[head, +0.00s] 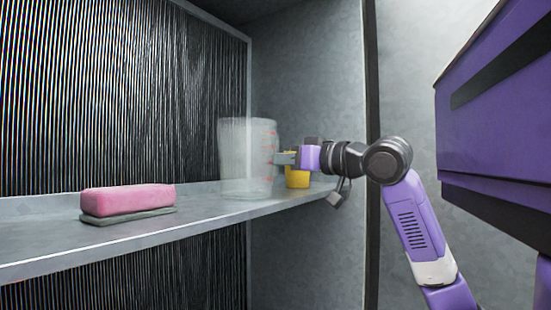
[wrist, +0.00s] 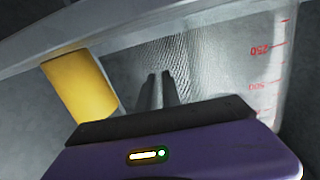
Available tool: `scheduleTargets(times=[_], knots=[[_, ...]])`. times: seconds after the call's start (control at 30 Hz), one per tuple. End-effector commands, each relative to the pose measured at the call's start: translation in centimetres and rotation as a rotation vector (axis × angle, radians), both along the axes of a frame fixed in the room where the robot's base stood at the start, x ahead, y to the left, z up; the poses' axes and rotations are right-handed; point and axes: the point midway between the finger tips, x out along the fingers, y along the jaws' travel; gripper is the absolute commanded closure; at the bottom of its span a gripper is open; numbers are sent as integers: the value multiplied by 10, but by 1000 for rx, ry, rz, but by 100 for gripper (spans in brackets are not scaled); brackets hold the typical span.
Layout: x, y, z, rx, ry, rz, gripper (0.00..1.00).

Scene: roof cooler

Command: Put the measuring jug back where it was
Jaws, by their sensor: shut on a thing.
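The measuring jug (head: 247,160) is clear and see-through with red markings. It is upright at the right part of the shelf (head: 60,246) in the head view. I cannot tell whether its base touches the shelf. My gripper (head: 284,158) comes from the right and is shut on the jug's right side. In the wrist view the jug (wrist: 272,85) fills the right and middle, with red numbers on its wall. The fingers of my gripper (wrist: 155,88) show dark at the middle there; their exact contact is hard to see.
A yellow object (head: 297,179) stands on the shelf behind my gripper, close to the jug; it is at left in the wrist view (wrist: 78,85). A pink block (head: 127,198) lies on a grey-green pad (head: 128,215) at left. The shelf between pad and jug is clear.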

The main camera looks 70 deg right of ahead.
Motion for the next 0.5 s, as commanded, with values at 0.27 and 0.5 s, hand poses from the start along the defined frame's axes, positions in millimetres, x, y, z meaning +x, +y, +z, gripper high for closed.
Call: scheduleTargets(times=[0.27,0.5], knots=[[0,0,-2,0,-1,0,100],[0,0,-2,0,0,0,70]])
